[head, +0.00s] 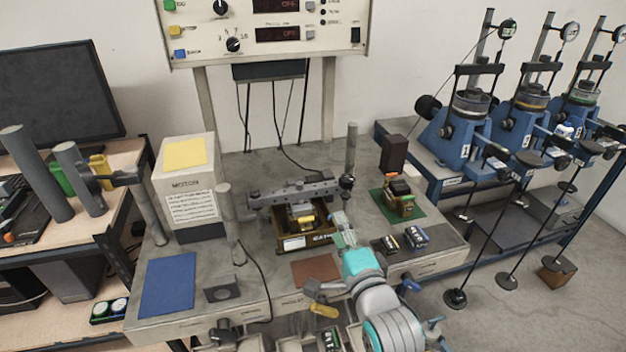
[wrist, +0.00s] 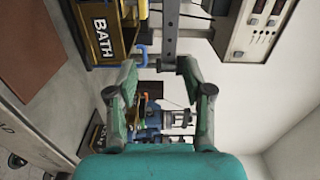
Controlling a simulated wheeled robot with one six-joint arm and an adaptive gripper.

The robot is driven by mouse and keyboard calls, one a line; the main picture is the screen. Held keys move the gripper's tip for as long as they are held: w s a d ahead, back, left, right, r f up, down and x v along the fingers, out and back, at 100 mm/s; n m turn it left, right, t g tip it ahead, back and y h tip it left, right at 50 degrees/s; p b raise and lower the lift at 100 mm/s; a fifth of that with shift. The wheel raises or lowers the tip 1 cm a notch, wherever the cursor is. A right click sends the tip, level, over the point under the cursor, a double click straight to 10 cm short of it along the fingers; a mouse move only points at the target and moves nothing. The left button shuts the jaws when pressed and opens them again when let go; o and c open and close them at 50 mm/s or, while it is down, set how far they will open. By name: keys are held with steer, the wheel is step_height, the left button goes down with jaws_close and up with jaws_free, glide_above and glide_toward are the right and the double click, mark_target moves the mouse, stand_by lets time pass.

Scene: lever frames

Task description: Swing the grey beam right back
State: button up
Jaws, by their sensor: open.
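The grey beam (head: 292,193) lies across above the brown box marked BATH (head: 292,243) in the head view. Its right end is close to an upright grey post (head: 351,150) with a dark clamp. In the wrist view the beam (wrist: 170,32) runs down from the top edge, ahead of my fingers. My gripper (head: 342,226) is in front of the box's right side, near the beam's right end. In the wrist view my gripper (wrist: 158,84) is open, with nothing seen held between its fingers. I cannot tell whether a finger touches the beam.
A second post (head: 228,215) stands left of the box, beside the white MOTOR unit (head: 182,180). Right of the box are a green mat (head: 418,214) with a small device and some small dark blocks (head: 415,236). A brown mat (head: 316,270) lies in front.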

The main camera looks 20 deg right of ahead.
mark_target(323, 192)
steer(key=shift+m, duration=0.3)
steer(key=w, duration=0.4)
steer(key=w+r, duration=0.1)
steer(key=w, duration=0.7)
steer(key=shift+w+a+r, duration=0.1)
steer(key=shift+w+r, duration=0.1)
steer(key=shift+w, duration=0.15)
jaws_close()
